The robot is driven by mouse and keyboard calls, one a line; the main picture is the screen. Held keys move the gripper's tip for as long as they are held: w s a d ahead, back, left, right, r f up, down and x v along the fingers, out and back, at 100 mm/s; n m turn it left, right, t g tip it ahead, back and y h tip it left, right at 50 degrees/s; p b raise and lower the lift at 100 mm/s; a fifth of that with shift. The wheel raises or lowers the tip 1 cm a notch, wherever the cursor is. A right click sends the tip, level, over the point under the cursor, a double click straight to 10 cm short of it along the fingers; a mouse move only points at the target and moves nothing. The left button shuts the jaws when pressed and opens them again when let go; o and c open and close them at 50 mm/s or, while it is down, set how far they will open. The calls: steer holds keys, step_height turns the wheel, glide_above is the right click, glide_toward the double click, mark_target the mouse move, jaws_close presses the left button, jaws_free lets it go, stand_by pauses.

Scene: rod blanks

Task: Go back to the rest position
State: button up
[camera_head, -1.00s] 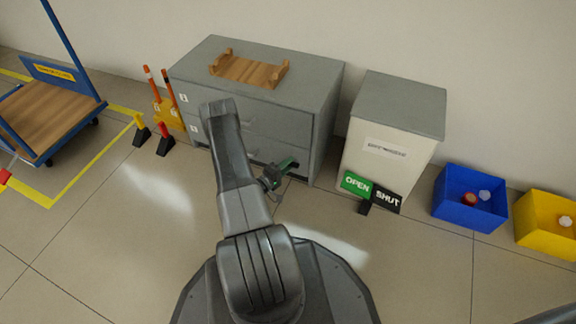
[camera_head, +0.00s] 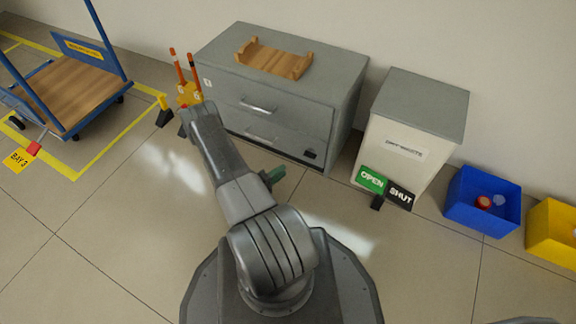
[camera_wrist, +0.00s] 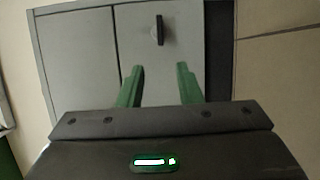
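My gripper (camera_head: 272,178) is partly hidden behind my arm in the head view, with a green finger showing over the floor in front of the grey drawer cabinet (camera_head: 345,110). In the wrist view my gripper (camera_wrist: 159,82) has its two green fingers well apart with nothing between them. Beyond the fingertips is a drawer front with a dark upright handle (camera_wrist: 159,30). My gripper is apart from the handle. The drawers that show look closed.
A wooden rack (camera_head: 273,60) sits on the cabinet. Right of it are a white bin (camera_head: 405,135), an OPEN/SHUT sign (camera_head: 386,187), a blue box (camera_head: 470,213) and a yellow box (camera_head: 552,240). A trolley (camera_head: 75,90) stands left. Orange posts (camera_head: 186,75) stand by the cabinet.

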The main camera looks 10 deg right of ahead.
mark_target(305, 155)
steer(key=shift+s+a, duration=0.25)
steer(key=shift+a, duration=0.1)
steer(key=b+x, duration=0.3)
steer(key=x, duration=1)
steer(key=shift+w+d+r, duration=0.1)
steer(key=shift+w+d, duration=0.15)
